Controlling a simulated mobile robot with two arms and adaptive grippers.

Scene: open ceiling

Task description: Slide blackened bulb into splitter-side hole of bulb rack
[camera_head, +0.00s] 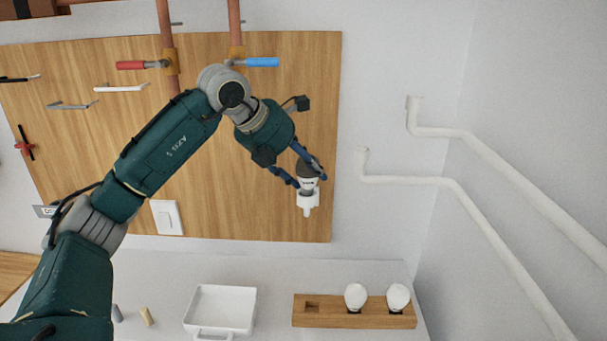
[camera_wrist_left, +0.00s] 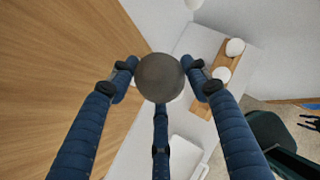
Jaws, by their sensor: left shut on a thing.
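The blackened bulb (camera_head: 308,172) is dark grey and sits between the fingers of my left gripper (camera_head: 304,174), which is shut on it in front of the wooden wall board. Its round dark end (camera_wrist_left: 160,77) faces the left wrist camera, with the three blue fingers around it. In the head view a white socket (camera_head: 307,200) is right below the bulb; I cannot tell whether the bulb is seated in it. The wooden bulb rack (camera_head: 332,314) lies on the white counter. Its left hole (camera_head: 312,305) is empty.
Two white bulbs (camera_head: 355,297) (camera_head: 398,297) stand in the rack's middle and right holes. A white tray (camera_head: 220,305) is left of the rack, with clear counter between. A blue-handled valve (camera_head: 262,62) and white pipes (camera_head: 450,183) are nearby on the walls.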

